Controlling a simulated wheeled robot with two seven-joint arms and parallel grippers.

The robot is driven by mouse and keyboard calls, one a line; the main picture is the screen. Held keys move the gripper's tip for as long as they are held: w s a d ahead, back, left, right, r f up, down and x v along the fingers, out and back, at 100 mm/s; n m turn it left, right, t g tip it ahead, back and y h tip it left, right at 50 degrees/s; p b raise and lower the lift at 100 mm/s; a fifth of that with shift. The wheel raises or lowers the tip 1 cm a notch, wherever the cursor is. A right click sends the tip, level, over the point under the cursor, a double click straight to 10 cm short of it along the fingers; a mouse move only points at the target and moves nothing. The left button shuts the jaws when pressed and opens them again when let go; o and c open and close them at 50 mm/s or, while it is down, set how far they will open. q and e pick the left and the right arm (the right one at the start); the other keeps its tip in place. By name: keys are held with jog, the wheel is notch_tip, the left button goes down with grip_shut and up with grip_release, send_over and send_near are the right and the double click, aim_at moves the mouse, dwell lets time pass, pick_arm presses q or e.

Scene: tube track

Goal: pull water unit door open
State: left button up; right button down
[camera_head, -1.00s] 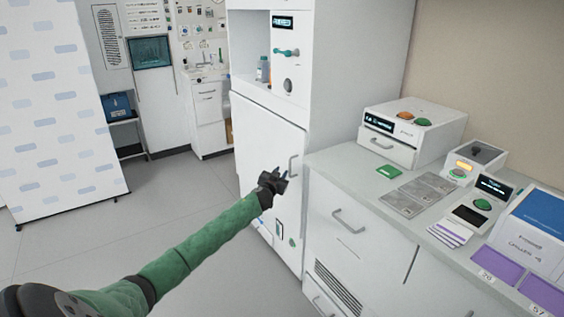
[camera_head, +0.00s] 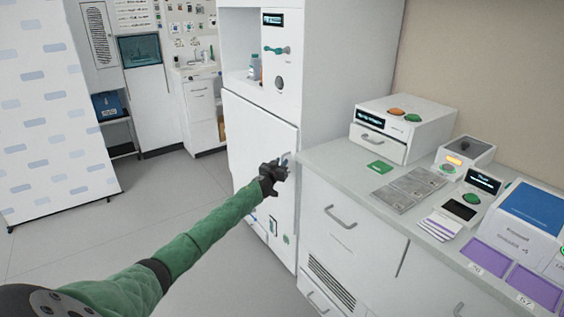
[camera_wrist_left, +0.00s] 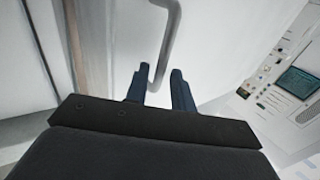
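The water unit (camera_head: 350,60) is a tall white cabinet in the middle of the head view. Its white lower door (camera_head: 255,130) looks shut. The upright bar handle (camera_head: 286,158) is near the door's right edge, partly hidden by my left gripper (camera_head: 283,170). In the left wrist view, the grey handle (camera_wrist_left: 169,45) runs down between the two dark fingertips of my left gripper (camera_wrist_left: 158,86). The fingers stand apart around its lower end, with gaps visible, so the gripper is open. My right gripper is not in view.
A counter (camera_head: 318,158) with drawers adjoins the unit on the right. It bears a white device (camera_head: 405,125), a smaller box (camera_head: 463,157) and purple trays (camera_head: 487,257). The floor (camera_head: 150,210) left of the door is clear up to a patterned white panel (camera_head: 50,120).

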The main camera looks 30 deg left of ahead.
pick_arm(q)
jog(key=shift+w+a, duration=0.15)
jog(key=shift+w, duration=0.7)
grip_shut()
